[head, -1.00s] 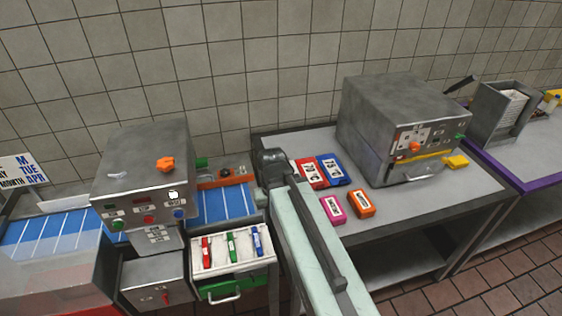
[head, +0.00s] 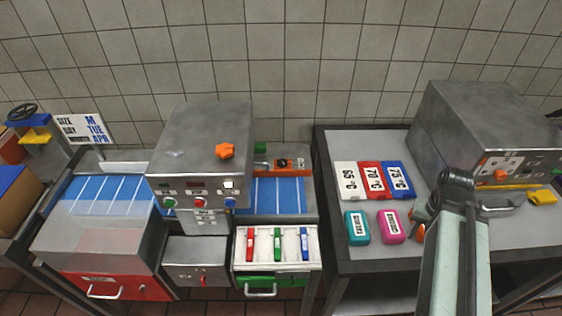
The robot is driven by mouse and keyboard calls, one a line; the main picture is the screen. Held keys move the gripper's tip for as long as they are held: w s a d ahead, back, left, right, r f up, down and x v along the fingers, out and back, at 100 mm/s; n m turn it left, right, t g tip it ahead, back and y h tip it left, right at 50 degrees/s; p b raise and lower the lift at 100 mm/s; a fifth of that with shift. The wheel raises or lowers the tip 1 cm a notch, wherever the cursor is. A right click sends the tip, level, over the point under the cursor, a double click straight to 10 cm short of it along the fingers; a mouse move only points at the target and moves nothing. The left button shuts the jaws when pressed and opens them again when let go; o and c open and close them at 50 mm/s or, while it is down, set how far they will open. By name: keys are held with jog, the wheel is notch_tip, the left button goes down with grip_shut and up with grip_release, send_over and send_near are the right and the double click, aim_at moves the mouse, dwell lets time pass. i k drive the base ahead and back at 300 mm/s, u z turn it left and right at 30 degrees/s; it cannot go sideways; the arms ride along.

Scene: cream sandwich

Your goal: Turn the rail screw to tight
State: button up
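An orange block with a dark round part and small markings (head: 290,163) sits on the rail at the right end of the blue conveyor. I cannot tell for sure whether its dark part is the rail screw, or whether it is tight. A larger orange star-shaped knob (head: 225,151) stands on top of the grey machine (head: 190,130) over the conveyor. My arm rises from the bottom right, in front of the right-hand table, well to the right of both.
The grey table (head: 335,240) holds white, red and blue temperature cards (head: 373,178), teal (head: 357,227) and pink blocks (head: 391,225), and a grey press (head: 475,130). An open drawer (head: 241,250) with red, green and blue pieces juts out below the conveyor.

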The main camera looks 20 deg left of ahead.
aim_at(282, 163)
jog(key=u, duration=0.05)
jog(key=k, duration=0.8)
jog(key=u, duration=0.95)
jog(key=i, duration=1)
jog(key=z, duration=0.4)
jog(key=k, duration=0.65)
jog(key=u, duration=0.25)
jog(key=i, duration=0.95)
jog(key=u, duration=0.05)
